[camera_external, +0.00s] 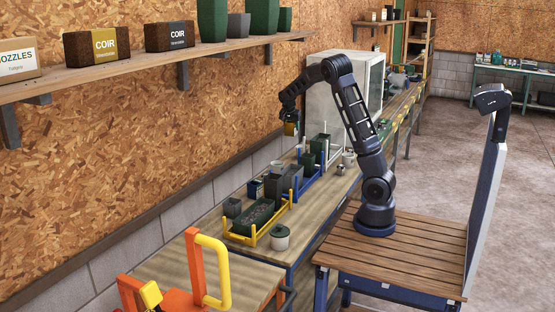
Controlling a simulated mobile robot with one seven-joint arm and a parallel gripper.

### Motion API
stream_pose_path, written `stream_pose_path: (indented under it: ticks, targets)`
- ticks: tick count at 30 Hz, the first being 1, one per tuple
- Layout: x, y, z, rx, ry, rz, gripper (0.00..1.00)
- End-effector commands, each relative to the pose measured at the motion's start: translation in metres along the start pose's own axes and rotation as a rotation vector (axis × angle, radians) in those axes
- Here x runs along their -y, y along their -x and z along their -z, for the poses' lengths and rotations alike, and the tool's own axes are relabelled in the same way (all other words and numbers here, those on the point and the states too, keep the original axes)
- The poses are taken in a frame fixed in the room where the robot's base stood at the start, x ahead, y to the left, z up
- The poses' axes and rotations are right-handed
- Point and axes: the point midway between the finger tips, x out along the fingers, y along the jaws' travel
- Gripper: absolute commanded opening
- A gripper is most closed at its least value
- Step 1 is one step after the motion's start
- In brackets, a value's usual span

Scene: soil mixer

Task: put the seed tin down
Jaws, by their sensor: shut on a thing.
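My gripper (290,119) is at the end of the raised dark arm, to the left of my base and above the workbench (217,238). It is shut on a small yellowish-brown tin (290,130), which hangs below the fingers, clear of the bench top. The tin is small in this view, and its label cannot be read. The fingers are dark and partly merge with the wrist.
Below stand a yellow-railed tray (240,238), a blue-railed rack (311,180), dark pots (293,176) and a lidded pale canister (279,237). A clear-sided cabinet (325,90) is behind the arm. A shelf (150,65) runs along the wall. An orange frame (193,270) is at the front.

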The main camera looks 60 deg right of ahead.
Motion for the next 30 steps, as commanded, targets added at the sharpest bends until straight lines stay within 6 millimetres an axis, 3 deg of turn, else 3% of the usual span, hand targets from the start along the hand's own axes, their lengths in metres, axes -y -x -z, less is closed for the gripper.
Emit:
stream_pose_path:
  ticks: [5,8,18,30]
  targets:
    - [0.022,0.01,-0.026,0.001,0.056,0.024,0.24]
    - [0.043,0.021,-0.054,0.002,0.118,0.049,0.24]
    - [0.112,0.071,-0.177,0.006,0.368,0.15,0.24]
    - [0.156,0.137,-0.335,0.007,0.659,0.269,0.24]
